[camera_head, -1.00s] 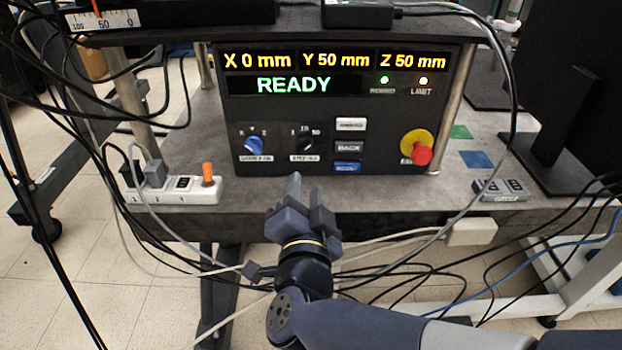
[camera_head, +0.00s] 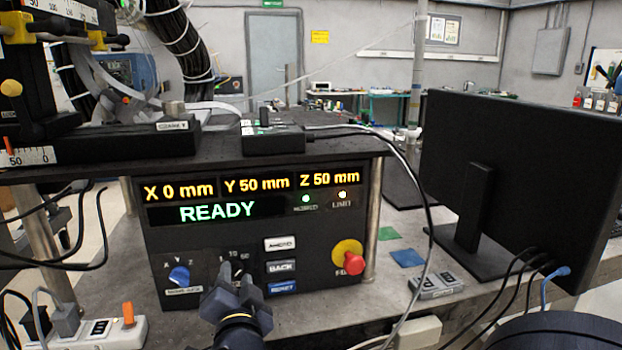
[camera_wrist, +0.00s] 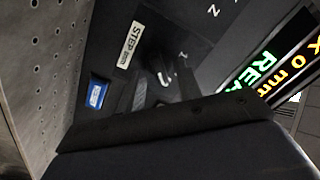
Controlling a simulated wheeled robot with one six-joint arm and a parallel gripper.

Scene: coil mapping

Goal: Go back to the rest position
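My gripper (camera_head: 236,276) is in front of the lower middle of the black control panel (camera_head: 325,240) in the head view. Its fingers point at the panel and overlap the step knob's area. Nothing shows in its grasp, but the gap between the fingers is unclear. In the wrist view, the step knob (camera_wrist: 163,76) with its white pointer is near the dark gripper parts, and no contact is evident. The panel display (camera_head: 217,211) reads READY, with X 0 mm, Y 50 mm and Z 50 mm above it. The green and limit lamps are lit.
A blue-handled knob (camera_head: 179,276), several push buttons and a red emergency stop (camera_head: 353,266) are on the panel. A monitor (camera_head: 530,175) stands right. A power strip (camera_head: 100,333) lies at lower left. Cables hang on both sides, and a shelf (camera_head: 330,147) overhangs the panel.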

